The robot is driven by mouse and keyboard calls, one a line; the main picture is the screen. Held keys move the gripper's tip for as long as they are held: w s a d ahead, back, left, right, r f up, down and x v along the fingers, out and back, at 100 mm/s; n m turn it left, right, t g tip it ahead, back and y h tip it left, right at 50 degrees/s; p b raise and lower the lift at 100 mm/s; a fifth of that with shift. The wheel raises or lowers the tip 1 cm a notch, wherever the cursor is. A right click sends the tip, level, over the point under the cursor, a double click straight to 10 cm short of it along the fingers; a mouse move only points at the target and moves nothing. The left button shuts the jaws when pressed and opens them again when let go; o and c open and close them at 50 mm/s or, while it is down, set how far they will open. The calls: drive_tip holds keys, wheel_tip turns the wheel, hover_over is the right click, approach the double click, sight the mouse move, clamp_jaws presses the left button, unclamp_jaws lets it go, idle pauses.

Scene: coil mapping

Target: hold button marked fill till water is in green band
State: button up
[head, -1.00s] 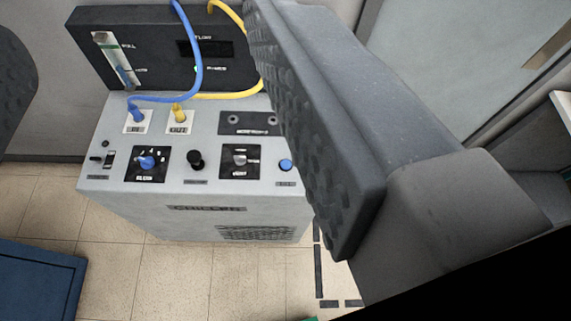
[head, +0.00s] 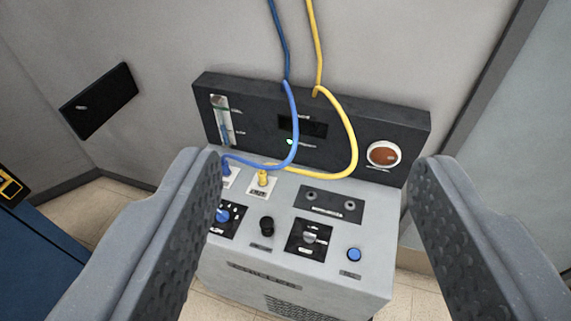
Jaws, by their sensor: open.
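The grey chiller unit (head: 290,277) stands below and ahead of my gripper. A small round blue button (head: 354,254) sits at the right front of its top panel. The label under it is too small to read. A vertical level gauge (head: 222,120) is at the left of the black back panel, with blue water in its lower part. I cannot make out the green band clearly. My gripper (head: 318,168) is open and empty, its two fingers wide apart at either side of the view. The button lies between them in the picture, and the left finger hides the panel's left edge.
Blue (head: 297,125) and yellow (head: 350,125) hoses loop across the black panel to fittings on the top. A black knob (head: 267,225), a selector (head: 310,238) and a blue-handled dial (head: 222,215) share the panel. A round red-brown gauge (head: 383,155) is at right.

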clamp_jaws()
idle(1.5)
